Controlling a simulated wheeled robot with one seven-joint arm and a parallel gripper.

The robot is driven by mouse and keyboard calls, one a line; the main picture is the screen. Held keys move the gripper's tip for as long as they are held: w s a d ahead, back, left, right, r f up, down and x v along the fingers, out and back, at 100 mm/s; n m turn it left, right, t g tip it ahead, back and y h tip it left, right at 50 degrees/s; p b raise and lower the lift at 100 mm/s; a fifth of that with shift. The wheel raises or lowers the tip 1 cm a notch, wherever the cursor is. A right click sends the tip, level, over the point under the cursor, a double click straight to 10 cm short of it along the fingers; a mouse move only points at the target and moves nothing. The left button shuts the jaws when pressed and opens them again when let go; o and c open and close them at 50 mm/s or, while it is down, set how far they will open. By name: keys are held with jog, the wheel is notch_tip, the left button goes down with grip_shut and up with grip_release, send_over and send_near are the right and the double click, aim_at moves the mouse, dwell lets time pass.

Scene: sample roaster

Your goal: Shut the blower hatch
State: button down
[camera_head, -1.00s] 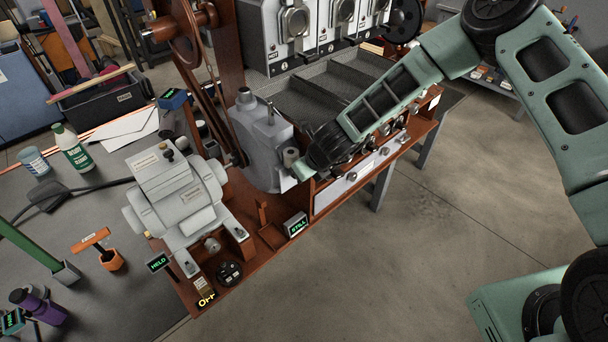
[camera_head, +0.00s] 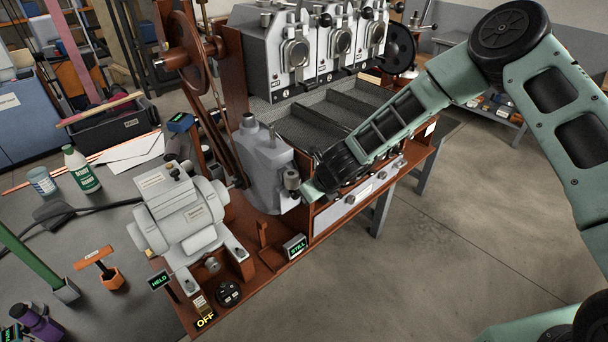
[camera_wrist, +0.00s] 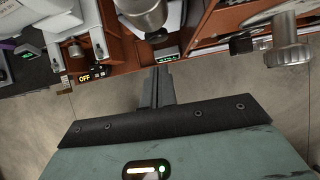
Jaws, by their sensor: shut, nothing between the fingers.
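The grey cast blower housing (camera_head: 262,160) stands on the red-brown machine frame in the head view. A small grey cylindrical part (camera_head: 291,181) sits at its right side, close to my gripper (camera_head: 306,194). I cannot make out clearly which part is the hatch or how far it stands open. In the wrist view my gripper (camera_wrist: 160,76) is shut and empty, its narrow fingers pointing toward the frame edge. A rounded grey metal part (camera_wrist: 143,14) shows above the fingertips, apart from them in the picture.
A grey motor (camera_head: 187,212) stands left of the blower. A "STILL" display (camera_head: 295,247), "HELD" display (camera_head: 159,281) and "OFF" sign (camera_head: 205,320) line the front. A metal handle (camera_wrist: 285,42) projects at right in the wrist view. Open floor (camera_head: 400,270) lies right of the machine.

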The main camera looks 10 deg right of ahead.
jog(key=w+r, duration=0.1)
jog(key=r, duration=0.1)
jog(key=a+r, duration=0.1)
jog(key=r, duration=0.2)
jog(key=w+r+p, duration=0.1)
jog(key=r, duration=0.1)
jog(key=shift+w+a+r, duration=0.3)
jog(key=shift+r, duration=0.05)
